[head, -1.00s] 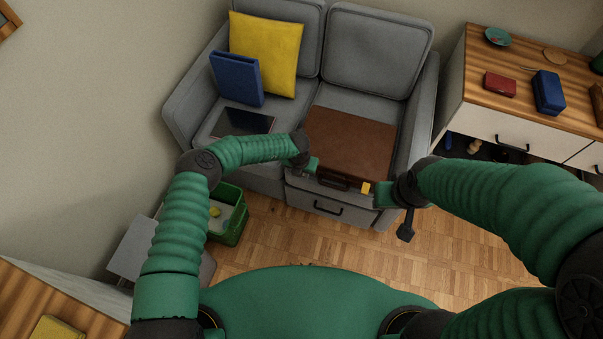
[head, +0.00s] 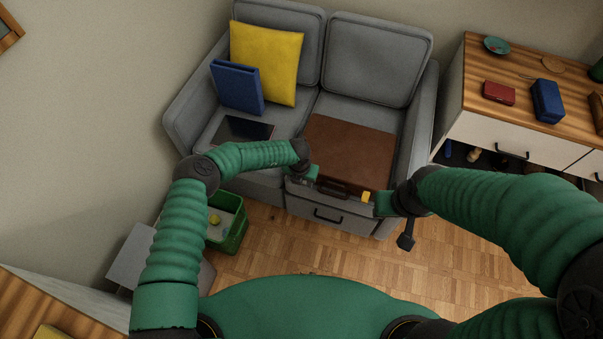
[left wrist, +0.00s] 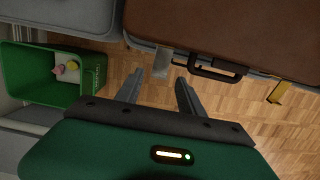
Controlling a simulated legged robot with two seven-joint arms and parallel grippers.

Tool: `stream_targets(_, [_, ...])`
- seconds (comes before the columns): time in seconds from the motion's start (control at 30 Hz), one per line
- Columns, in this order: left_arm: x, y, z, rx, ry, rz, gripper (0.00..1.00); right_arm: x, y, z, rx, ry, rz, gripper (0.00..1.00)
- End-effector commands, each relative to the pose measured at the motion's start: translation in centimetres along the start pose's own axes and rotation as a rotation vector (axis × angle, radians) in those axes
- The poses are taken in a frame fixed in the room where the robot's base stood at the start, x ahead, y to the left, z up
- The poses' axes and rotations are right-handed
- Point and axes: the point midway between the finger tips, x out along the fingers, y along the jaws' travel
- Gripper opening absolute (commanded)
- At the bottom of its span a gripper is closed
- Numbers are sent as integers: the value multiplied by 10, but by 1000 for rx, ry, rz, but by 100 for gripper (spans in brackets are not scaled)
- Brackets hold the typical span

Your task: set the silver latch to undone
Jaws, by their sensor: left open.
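A brown briefcase (head: 348,150) lies flat on the sofa seat, its handle (left wrist: 215,70) at the near edge. The silver latch (left wrist: 162,62) is on that edge, left of the handle in the left wrist view. I cannot tell its setting for sure. A gold latch (left wrist: 279,92) juts from the edge right of the handle. My left gripper (left wrist: 158,84) is open and empty, its fingertips just short of the silver latch, one towards each side of it. In the head view my left gripper (head: 312,173) hides that latch. My right gripper (head: 384,203) is beside the gold latch; its jaws are unclear.
A green bin (head: 230,228) stands on the floor at the left of the sofa front. A drawer (head: 325,216) is below the briefcase. A dark tablet (head: 243,130), blue binder (head: 237,86) and yellow cushion (head: 268,60) are on the sofa's left. A sideboard (head: 485,135) stands right.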

Motion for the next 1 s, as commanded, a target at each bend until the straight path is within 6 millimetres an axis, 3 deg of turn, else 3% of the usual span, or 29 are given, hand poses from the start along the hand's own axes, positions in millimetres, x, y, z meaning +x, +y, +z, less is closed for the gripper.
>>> stream_targets(0.3, [-92,0,2,2,-3,1,45,-23,0,-5,0,0,0,36])
stream_targets(0.5, [-139,0,1,1,0,0,45,-30,0,-7,0,0,0,36])
stream_targets(0.7, [-156,-1,0,1,2,1,45,-32,0,-8,0,0,0,36])
stream_targets(1.0, [-157,-1,0,0,2,0,45,-31,0,-7,0,0,0,36])
